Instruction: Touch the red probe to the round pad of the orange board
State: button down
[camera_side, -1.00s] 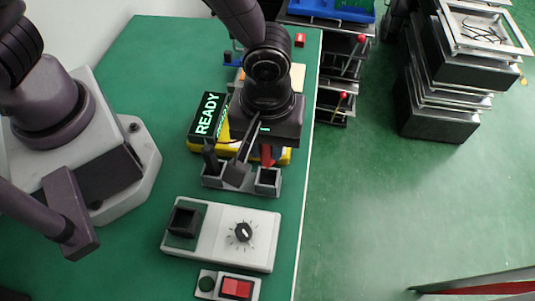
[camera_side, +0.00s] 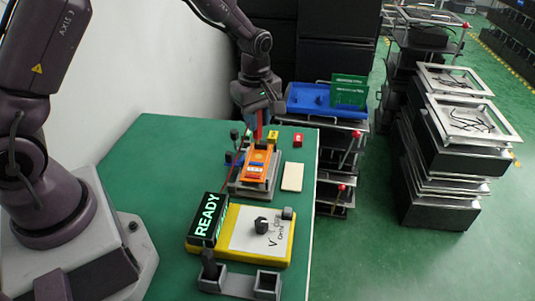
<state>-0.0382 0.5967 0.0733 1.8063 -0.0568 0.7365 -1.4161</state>
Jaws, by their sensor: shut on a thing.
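My gripper (camera_side: 258,108) is shut on the red probe (camera_side: 258,128), which points down. The probe is at the back of the table, over the far part of the orange board (camera_side: 257,170). I cannot tell whether its tip touches the board. The orange board lies on a grey fixture (camera_side: 240,189). Its round pad is too small to make out. A yellow meter (camera_side: 230,245) with a lit READY display (camera_side: 208,220) and a dark knob (camera_side: 262,225) sits nearer. A probe holder (camera_side: 238,281) in front has a black probe (camera_side: 210,263) in its left slot; its right slot looks empty.
A red block (camera_side: 298,140), a yellow block (camera_side: 272,137) and a flat beige piece (camera_side: 292,177) lie around the board. A dark lever (camera_side: 234,137) stands left of it. A rack with a blue tray (camera_side: 318,105) stands beyond the table's right edge.

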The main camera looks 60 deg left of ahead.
jog(key=shift+w+a+f, duration=0.25)
jog(key=shift+a+f, duration=0.05)
jog(key=shift+f, duration=0.55)
jog(key=shift+w+a+f, duration=0.2)
jog(key=shift+a+f, duration=0.15)
jog(key=shift+f, duration=0.45)
jog(key=shift+w+a+f, duration=0.25)
jog(key=shift+a+f, duration=0.05)
jog(key=shift+f, duration=0.55)
jog(key=shift+f, duration=0.6)
dwell(0.4)
notch_tip(320, 180, up, 7)
dwell(0.8)
